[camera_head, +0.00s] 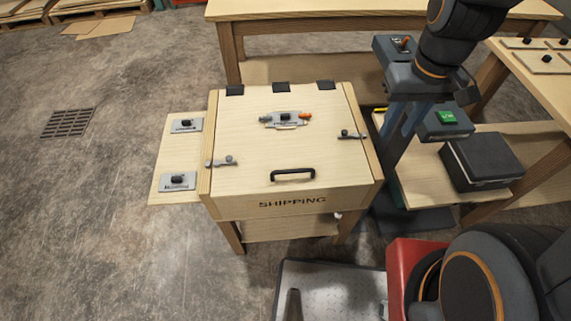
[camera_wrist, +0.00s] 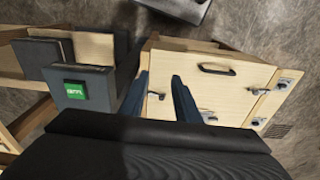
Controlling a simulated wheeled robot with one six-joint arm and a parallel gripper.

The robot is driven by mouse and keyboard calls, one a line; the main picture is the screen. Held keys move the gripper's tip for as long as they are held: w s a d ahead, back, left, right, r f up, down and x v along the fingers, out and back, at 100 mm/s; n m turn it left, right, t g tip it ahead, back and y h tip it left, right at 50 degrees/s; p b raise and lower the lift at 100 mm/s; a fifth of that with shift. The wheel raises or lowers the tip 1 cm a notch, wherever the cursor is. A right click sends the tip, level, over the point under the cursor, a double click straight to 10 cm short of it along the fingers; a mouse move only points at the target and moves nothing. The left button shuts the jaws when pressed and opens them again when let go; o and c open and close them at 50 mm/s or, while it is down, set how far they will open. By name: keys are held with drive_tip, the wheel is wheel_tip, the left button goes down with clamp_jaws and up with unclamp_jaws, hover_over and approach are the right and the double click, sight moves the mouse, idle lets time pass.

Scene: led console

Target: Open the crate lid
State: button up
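The crate (camera_head: 293,203) is a pale wooden box marked SHIPPING. Its lid (camera_head: 255,140) lies flat and closed, with dark hinges (camera_head: 281,87) along the far edge. A black bar handle (camera_head: 293,174) sits near the lid's front edge; it also shows in the wrist view (camera_wrist: 216,70). A left latch (camera_head: 222,161) and a right latch (camera_head: 352,135) each lie across a side seam of the lid. A metal plate with an orange-tipped piece (camera_head: 286,119) is mid-lid. My gripper (camera_head: 398,134) is right of the crate, fingers pointing down, apart and empty in the wrist view (camera_wrist: 160,82).
A stand with a green-lit box (camera_head: 446,118) is close to the gripper on the right. A dark case (camera_head: 482,161) rests on a low shelf beyond. A side shelf with two switch plates (camera_head: 178,181) adjoins the crate's left. A workbench (camera_head: 350,20) stands behind.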

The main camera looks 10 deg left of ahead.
drive_tip(key=w+a+f+n+g+b, duration=0.1)
drive_tip(key=w+a+f+n+g, duration=0.1)
drive_tip(key=a+f+n, duration=0.65)
drive_tip(key=w+a+f+n+g+b, duration=0.15)
drive_tip(key=a+f+n, duration=0.45)
drive_tip(key=a+n, duration=0.6)
drive_tip(key=shift+s+a+f+m+h+p, duration=0.15)
drive_tip(key=shift+s+a+f+m+p, duration=0.15)
drive_tip(key=shift+f, duration=0.8)
drive_tip(key=shift+s+a+f+m+h+p, duration=0.15)
drive_tip(key=shift+s+f+m, duration=0.2)
drive_tip(key=shift+f, duration=0.8)
drive_tip(key=shift+s+a+f+m+h+p, duration=0.1)
drive_tip(key=shift+s+a+f+m+p, duration=0.25)
drive_tip(key=shift+f, duration=0.75)
drive_tip(key=shift+w+d, duration=0.1)
clamp_jaws()
